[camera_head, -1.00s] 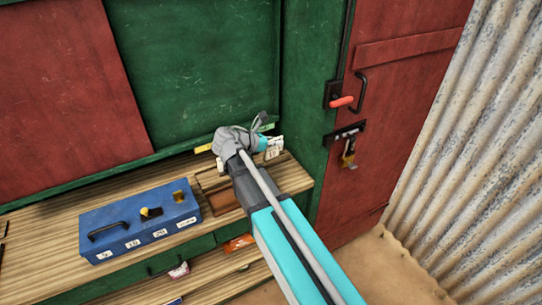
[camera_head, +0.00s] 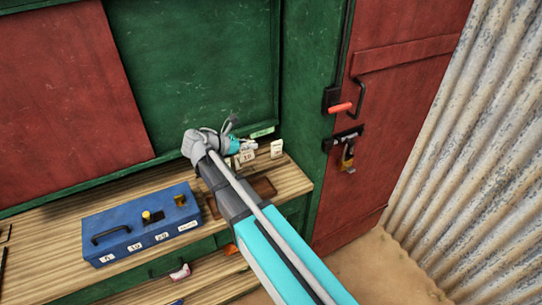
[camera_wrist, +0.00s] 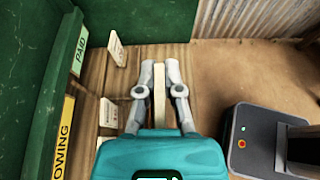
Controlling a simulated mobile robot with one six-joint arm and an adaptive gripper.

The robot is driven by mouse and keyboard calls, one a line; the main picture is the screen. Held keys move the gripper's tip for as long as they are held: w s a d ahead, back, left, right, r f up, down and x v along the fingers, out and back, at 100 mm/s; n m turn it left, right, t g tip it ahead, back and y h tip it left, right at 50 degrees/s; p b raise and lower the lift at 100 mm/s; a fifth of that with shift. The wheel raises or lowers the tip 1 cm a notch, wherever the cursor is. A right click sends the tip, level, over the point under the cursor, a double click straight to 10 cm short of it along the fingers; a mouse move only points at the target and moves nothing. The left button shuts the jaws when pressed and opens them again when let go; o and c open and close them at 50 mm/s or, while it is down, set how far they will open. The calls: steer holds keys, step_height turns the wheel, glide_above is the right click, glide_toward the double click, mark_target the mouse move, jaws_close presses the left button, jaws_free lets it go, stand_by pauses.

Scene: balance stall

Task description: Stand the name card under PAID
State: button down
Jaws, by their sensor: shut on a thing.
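My gripper (camera_wrist: 160,80) is shut on a cream name card (camera_wrist: 160,105), seen edge-on between its fingers in the wrist view. In the head view my gripper (camera_head: 254,146) is over the right end of the counter, with the held card (camera_head: 247,156) below it. The green PAID label (camera_wrist: 80,52) is on the green wall, ahead and left of the gripper in the wrist view; it also shows in the head view (camera_head: 262,132). The held card is out from the wall, on the OWING side of PAID. Whether it touches the counter is unclear.
Another card (camera_wrist: 117,48) stands near PAID, at the counter's right (camera_head: 277,148). Two more cards (camera_wrist: 108,113) (camera_wrist: 104,140) are by the yellow OWING label (camera_wrist: 63,135). A blue box (camera_head: 140,222) and brown tray (camera_head: 263,187) are on the counter. A red door (camera_head: 400,110) is at right.

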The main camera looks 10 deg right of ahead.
steer(key=w+d+f+b, duration=0.7)
steer(key=w+f+b, duration=0.1)
steer(key=w+f, duration=0.1)
steer(key=shift+w+b, duration=0.35)
steer(key=shift+w, duration=0.55)
steer(key=shift+d, duration=0.1)
steer(key=shift+w+d+f+b, duration=0.1)
steer(key=shift+w+f+b, duration=0.05)
steer(key=shift+f+b, duration=0.85)
steer(key=shift+w+d+f+b, duration=0.1)
steer(key=shift+w+f+b, duration=0.05)
steer(key=shift+f+b, duration=0.85)
steer(key=shift+f+b, duration=0.3)
steer(key=shift+f+b, duration=0.25)
steer(key=shift+b, duration=0.05)
